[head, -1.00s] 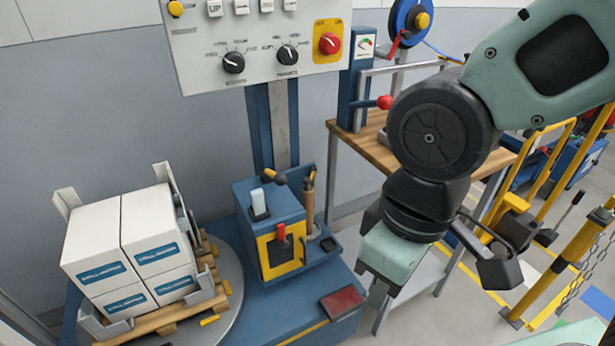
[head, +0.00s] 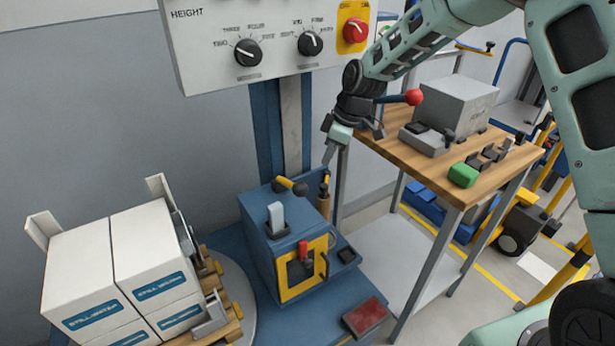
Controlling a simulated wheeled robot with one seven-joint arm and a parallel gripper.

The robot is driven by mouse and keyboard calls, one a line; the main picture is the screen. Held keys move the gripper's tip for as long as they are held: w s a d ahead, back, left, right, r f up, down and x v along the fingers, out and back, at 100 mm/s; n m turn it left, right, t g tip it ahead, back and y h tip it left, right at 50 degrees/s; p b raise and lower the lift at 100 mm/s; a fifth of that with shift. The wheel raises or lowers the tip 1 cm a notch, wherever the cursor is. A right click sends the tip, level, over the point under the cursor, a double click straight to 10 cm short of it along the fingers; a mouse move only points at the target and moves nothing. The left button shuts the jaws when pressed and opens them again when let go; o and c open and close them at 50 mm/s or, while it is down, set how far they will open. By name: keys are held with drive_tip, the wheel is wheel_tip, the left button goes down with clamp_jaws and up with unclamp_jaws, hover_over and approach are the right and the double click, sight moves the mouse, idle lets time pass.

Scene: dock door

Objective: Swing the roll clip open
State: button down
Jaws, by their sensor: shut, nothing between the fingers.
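No part is plainly marked as the roll clip. A slim brown roll (head: 323,206) stands upright at the back right corner of the blue machine (head: 266,225), with a small black-and-yellow piece (head: 326,182) at its top; I cannot tell whether this is the clip. A black lever with a yellow end (head: 290,187) lies across the machine's top. My gripper (head: 328,160) is shut and empty, pointing down just above the brown roll, apart from it as far as I can tell. The blue reel seen earlier is out of sight.
The control panel (head: 215,60) hangs above left. A wooden bench (head: 425,165) stands right, holding a grey box (head: 458,105) and a green block (head: 463,175). A red-knobbed lever (head: 412,97) sits beside my arm. Stacked cartons (head: 150,250) stand left. A red pad (head: 365,316) lies front.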

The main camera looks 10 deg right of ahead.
drive_tip(key=w, duration=0.1)
drive_tip(key=w+d+f, duration=0.1)
drive_tip(key=shift+w+d+f, duration=0.2)
drive_tip(key=shift+w+d, duration=0.05)
drive_tip(key=shift+w, duration=0.05)
drive_tip(key=shift+f, duration=0.15)
drive_tip(key=x, duration=0.9)
drive_tip(key=shift+a+f+p, duration=0.2)
drive_tip(key=shift+f+p, duration=0.15)
drive_tip(key=shift+w+d, duration=0.1)
